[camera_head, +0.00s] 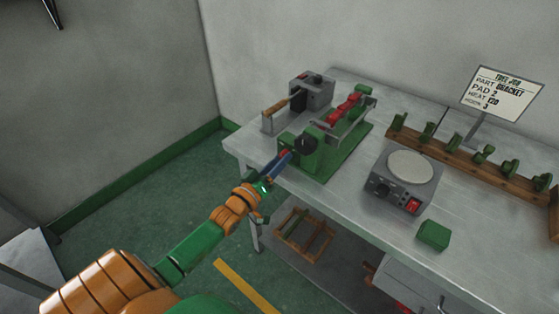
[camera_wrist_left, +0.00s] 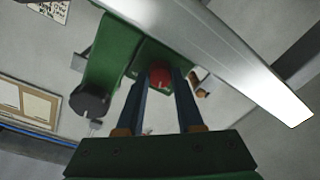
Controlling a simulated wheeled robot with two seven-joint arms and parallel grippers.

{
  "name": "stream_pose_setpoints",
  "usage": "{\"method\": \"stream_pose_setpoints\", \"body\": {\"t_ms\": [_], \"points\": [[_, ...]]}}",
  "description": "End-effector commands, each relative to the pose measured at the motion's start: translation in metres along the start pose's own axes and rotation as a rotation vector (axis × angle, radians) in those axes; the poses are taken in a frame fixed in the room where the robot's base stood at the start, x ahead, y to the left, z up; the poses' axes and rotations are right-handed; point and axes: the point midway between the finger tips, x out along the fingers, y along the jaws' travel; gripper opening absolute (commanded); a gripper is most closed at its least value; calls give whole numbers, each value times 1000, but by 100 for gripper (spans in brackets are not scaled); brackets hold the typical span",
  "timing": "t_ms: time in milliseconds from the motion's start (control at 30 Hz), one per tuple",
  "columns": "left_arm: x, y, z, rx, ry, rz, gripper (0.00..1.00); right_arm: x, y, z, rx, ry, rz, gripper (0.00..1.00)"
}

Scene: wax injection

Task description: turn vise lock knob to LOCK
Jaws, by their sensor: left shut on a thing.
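The green vise (camera_head: 325,160) stands near the table's left front edge. A small red knob (camera_head: 284,153) is on its near left side, mostly hidden by my fingers in the head view. My left gripper (camera_head: 280,159) reaches in from the left and is shut on this knob. In the left wrist view the red knob (camera_wrist_left: 160,73) sits between the two blue fingers of the gripper (camera_wrist_left: 160,88). A larger black round knob (camera_head: 306,144) is beside it, and also shows in the left wrist view (camera_wrist_left: 90,101). No lock marking is readable. My right gripper is out of view.
A grey box (camera_head: 312,92) and a wooden-handled tool (camera_head: 275,108) are behind the vise. A grey hot plate unit (camera_head: 405,180), a green block (camera_head: 433,235), a wooden rack of green parts (camera_head: 463,155) and a job sign (camera_head: 502,93) are to the right on the metal table (camera_head: 350,220).

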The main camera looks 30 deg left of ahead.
Motion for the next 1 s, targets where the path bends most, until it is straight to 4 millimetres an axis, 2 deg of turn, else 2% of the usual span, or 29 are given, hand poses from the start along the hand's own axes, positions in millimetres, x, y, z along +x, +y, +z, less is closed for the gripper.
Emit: {"method": "stream_pose_setpoints", "body": {"t_ms": [1000], "points": [[0, -3, 2, 945, 38, 63, 0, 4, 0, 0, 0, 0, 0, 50]]}}
